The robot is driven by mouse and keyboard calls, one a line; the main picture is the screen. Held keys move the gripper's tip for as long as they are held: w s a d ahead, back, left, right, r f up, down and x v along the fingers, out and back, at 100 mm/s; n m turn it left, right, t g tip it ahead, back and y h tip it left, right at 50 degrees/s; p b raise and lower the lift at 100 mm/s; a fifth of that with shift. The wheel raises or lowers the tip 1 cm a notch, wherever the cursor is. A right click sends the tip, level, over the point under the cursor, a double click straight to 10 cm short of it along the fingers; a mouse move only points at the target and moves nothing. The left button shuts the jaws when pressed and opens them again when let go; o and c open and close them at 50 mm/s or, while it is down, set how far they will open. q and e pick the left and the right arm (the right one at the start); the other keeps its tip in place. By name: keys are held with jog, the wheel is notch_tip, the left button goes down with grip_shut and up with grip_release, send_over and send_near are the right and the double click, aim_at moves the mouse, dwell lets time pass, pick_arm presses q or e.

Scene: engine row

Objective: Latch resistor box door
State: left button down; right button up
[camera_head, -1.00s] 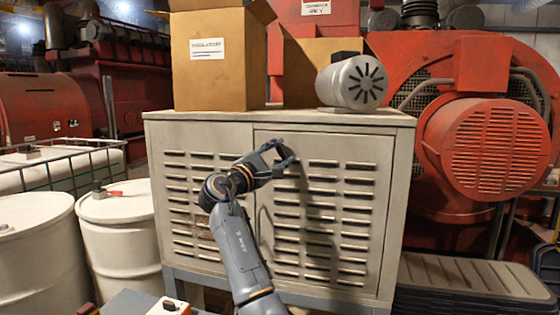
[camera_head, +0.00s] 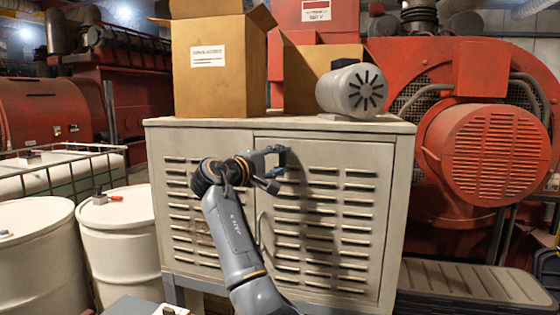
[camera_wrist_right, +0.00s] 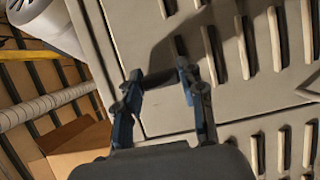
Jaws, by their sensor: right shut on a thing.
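The resistor box (camera_head: 205,135) is a pale grey louvred cabinet, and its door (camera_head: 345,150) is the right front panel. The door looks flush with the frame, with only a thin seam; it also fills much of the right wrist view (camera_wrist_right: 225,25). My right gripper (camera_head: 282,160) is at the door's upper left corner. In the right wrist view its two fingers (camera_wrist_right: 160,82) close around a small dark piece (camera_wrist_right: 158,77), apparently the latch, mostly hidden by the fingers. A thin curved handle (camera_head: 259,228) seems to show lower on the door's left edge. My left gripper is out of view.
A cardboard box (camera_head: 215,75) and a grey cylindrical motor (camera_head: 350,88) stand on the cabinet top. White drums (camera_head: 115,235) stand at left. The space before the door's right part is clear.

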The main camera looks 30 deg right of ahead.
dwell(0.3)
jog(key=o, duration=1.2)
jog(key=shift+c, duration=0.2)
jog(key=v, duration=1.2)
jog(key=shift+w, duration=0.1)
